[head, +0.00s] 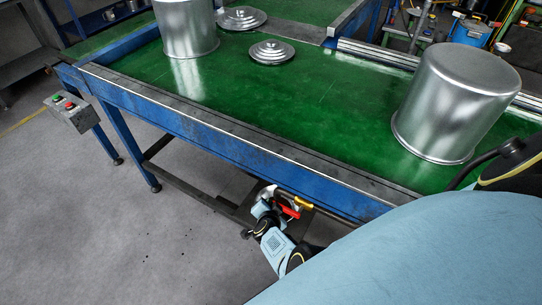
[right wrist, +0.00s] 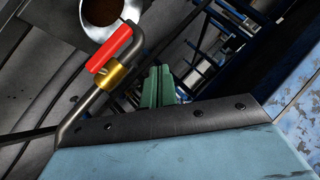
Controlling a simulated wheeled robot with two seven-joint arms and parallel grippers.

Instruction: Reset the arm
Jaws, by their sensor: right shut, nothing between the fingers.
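My right gripper (head: 269,192) is low beside the near edge of the table, at the end of my pale-blue arm in the head view. It is shut and holds nothing; its fingertips are small and hard to make out. It is well apart from the pots. A large silver pot (head: 455,105) stands upside down on the right of the green tabletop. Another silver pot (head: 189,30) stands at the back left, its top cut off by the frame. My left gripper is not in view.
The green table (head: 330,120) has a blue frame and is clear in the middle. Two silver lids (head: 272,52) lie towards the back. A control box (head: 68,113) hangs at the left corner. A red-handled valve (right wrist: 110,48) is close in the wrist view. Grey floor is free at left.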

